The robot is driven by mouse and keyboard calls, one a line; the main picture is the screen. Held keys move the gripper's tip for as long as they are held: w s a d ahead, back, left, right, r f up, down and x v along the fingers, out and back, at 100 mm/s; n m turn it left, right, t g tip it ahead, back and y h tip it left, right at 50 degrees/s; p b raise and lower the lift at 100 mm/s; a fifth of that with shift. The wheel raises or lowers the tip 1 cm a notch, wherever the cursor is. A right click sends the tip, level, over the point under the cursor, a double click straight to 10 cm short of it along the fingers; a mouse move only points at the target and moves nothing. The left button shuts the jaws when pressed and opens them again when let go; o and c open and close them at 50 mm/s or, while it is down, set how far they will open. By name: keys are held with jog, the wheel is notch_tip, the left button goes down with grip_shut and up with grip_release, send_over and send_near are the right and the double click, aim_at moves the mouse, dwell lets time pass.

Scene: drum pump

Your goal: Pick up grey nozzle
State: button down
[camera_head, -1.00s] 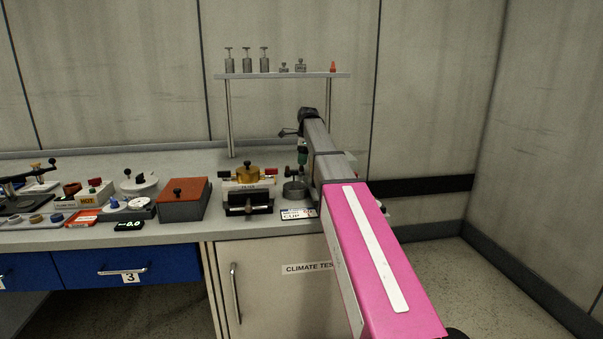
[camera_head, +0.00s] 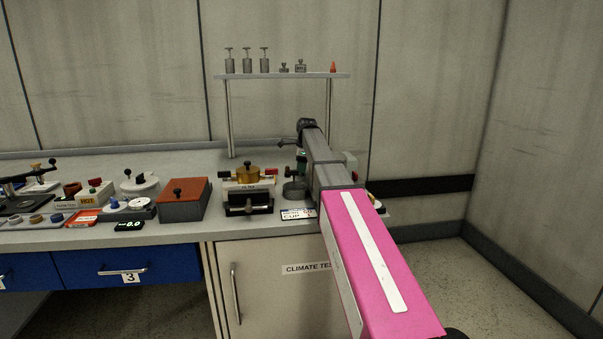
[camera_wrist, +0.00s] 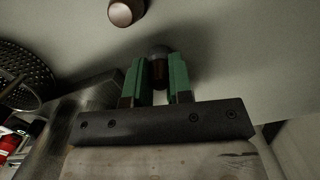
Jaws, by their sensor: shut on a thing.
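In the wrist view, my gripper (camera_wrist: 159,80) has its two green fingers closed on a small dark grey piece (camera_wrist: 158,52) with a rounded top, which appears to be the grey nozzle. Its lower part looks brownish and is partly hidden between the fingers. In the head view, my gripper (camera_head: 301,166) is low over the bench, below the shelf and just beside a round grey metal cup (camera_head: 295,190). The held piece cannot be made out clearly there because my arm covers part of that area.
A shelf (camera_head: 280,75) above holds several grey pieces and a red cone (camera_head: 333,67). Left of the cup stand a brass-topped filter unit (camera_head: 248,185) and a red-lidded box (camera_head: 185,199). A brown cylinder end (camera_wrist: 125,12) and a perforated basket (camera_wrist: 22,75) show in the wrist view.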

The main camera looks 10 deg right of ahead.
jog(key=shift+r, duration=0.35)
jog(key=r, duration=0.3)
jog(key=shift+s+a+r, duration=0.1)
jog(key=shift+a+r, duration=0.2)
jog(key=shift+r, duration=0.1)
jog(key=s+a+r, duration=0.3)
jog(key=a+r, duration=0.3)
jog(key=a, duration=0.4)
jog(key=shift+a+r, duration=0.25)
jog(key=shift+a, duration=0.05)
